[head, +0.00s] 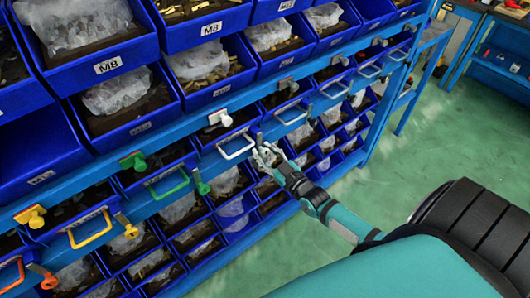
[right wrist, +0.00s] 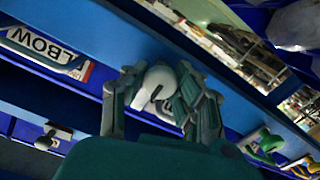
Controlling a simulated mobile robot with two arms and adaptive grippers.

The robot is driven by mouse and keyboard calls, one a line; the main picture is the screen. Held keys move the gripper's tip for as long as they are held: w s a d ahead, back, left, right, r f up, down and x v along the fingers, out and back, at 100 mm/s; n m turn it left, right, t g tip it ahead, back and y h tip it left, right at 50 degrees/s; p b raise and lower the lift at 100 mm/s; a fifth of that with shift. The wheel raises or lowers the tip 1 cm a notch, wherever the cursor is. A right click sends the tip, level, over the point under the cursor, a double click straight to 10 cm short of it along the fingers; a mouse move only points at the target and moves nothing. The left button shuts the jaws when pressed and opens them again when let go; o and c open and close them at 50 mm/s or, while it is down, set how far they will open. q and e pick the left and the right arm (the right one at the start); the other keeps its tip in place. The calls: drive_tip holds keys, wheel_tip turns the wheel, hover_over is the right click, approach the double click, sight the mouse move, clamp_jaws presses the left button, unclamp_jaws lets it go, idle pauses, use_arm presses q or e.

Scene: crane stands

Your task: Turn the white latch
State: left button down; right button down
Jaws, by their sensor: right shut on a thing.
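The white latch (right wrist: 157,84) shows in the right wrist view as a rounded white knob on the blue rail. My right gripper (right wrist: 152,98) is shut on it, with a finger on each side. In the head view my right gripper (head: 268,156) reaches from the lower right to the rail, beside the right end of a white handle (head: 237,147). The latch is mostly hidden by the fingers there, so its angle is hard to tell. Another white latch (head: 220,118) sits higher up on the upper rail, apart from the gripper. My left gripper is not in view.
A green latch (head: 200,182), a green handle (head: 168,184) and a yellow handle (head: 90,229) lie along the rail to the left. A grey latch (head: 288,85) is up to the right. Blue bins fill the rack. The green floor (head: 400,165) at right is clear.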

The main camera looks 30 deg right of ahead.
drive_tip(key=shift+m, duration=0.7)
drive_tip(key=c, duration=0.9)
unclamp_jaws()
drive_tip(key=shift+c, duration=0.2)
drive_tip(key=s+d, duration=0.1)
drive_tip(key=s, duration=1.1)
